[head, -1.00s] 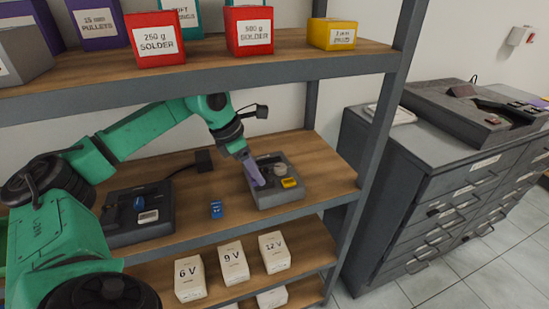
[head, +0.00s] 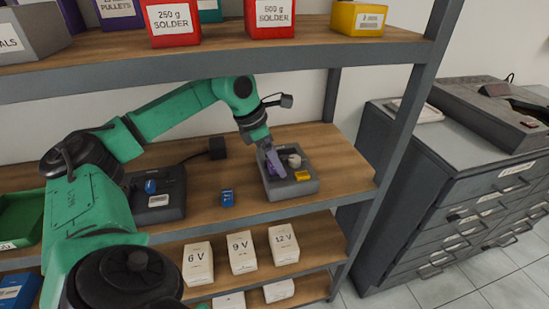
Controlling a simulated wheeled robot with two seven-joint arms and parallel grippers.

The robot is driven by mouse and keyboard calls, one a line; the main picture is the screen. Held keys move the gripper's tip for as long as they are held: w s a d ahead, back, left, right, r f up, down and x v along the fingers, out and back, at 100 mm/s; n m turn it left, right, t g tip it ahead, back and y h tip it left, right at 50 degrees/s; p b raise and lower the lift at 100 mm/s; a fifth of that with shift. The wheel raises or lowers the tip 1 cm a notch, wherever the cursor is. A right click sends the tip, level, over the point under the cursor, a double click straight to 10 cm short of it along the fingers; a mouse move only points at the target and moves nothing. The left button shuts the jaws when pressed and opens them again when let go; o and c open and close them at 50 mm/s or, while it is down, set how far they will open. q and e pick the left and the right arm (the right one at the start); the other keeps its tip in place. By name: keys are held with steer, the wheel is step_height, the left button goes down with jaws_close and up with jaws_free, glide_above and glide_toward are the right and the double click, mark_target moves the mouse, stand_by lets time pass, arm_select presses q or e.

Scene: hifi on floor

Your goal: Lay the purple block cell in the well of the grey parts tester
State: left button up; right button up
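The grey parts tester (head: 305,188) stands on the middle shelf toward its right end. It has a round light knob and a yellow label on top. My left gripper (head: 274,163) reaches down over the tester's left part. A purple shape (head: 278,170), seemingly the purple block cell, shows at the fingertips, low over or in the tester's well. The fingers are a similar purple and overlap it, so I cannot tell whether they grip it or whether it touches the well floor. My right gripper is not in view.
A dark device (head: 168,208) with a blue cell and a black adapter (head: 217,148) stand left of the tester. A small blue cell (head: 227,198) lies between them. The upper shelf (head: 330,55) is overhead; a shelf post (head: 405,110) stands at right.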

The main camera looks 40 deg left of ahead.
arm_select(q)
steer(key=shift+a+r, duration=0.1)
steer(key=shift+r, duration=0.05)
steer(key=s+a+b, duration=0.2)
steer(key=s, duration=0.1)
steer(key=s+a+b, duration=0.2)
steer(key=s+b, duration=0.1)
steer(key=s+a+b, duration=0.2)
steer(key=s+a, duration=0.1)
steer(key=s, duration=0.1)
steer(key=shift+r+b, duration=0.3)
steer(key=shift+r, duration=0.1)
